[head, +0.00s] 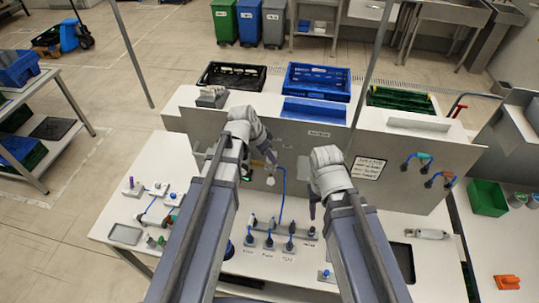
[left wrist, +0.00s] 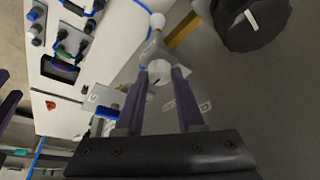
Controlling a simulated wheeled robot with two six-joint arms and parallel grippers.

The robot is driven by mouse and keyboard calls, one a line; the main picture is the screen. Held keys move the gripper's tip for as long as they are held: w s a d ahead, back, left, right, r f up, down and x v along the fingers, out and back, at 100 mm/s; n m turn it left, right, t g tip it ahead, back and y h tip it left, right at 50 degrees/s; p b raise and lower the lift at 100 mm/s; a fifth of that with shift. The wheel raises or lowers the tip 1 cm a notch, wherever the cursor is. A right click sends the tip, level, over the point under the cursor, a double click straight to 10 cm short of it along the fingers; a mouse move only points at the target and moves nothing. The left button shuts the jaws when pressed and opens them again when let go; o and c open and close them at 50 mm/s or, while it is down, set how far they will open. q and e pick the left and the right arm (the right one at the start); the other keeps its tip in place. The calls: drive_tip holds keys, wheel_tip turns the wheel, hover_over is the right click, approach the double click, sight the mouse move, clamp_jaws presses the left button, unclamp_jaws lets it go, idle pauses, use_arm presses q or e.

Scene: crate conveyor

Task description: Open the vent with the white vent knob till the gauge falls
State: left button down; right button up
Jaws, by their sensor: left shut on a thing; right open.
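The white vent knob (left wrist: 160,71) is a small round knob with a dark mark, on the grey upright panel. In the left wrist view it sits between the tips of my two purple fingers. My left gripper (head: 268,166) is at the panel and shut on the knob; in the head view a white round part (head: 270,181) shows just below its fingers. A large dark round thing with a white line (left wrist: 252,20) is beside it in the left wrist view; I cannot tell if it is the gauge. My right gripper (head: 313,207) is open and empty above the bench.
Black plugs with blue rings (head: 270,240) stand in a row on the white bench (head: 125,212). A blue hose (head: 282,200) runs down the panel. Crates, including a blue one (head: 318,82), stand behind it. A sign (head: 367,168) and valves are right of my right arm.

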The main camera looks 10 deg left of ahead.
use_arm(q)
drive_tip(key=c, duration=0.5)
unclamp_jaws()
drive_tip(key=p+v, duration=0.7)
drive_tip(key=shift+s+a+r, duration=0.1)
drive_tip(key=shift+r, duration=0.25)
drive_tip(key=shift+s+f, duration=0.1)
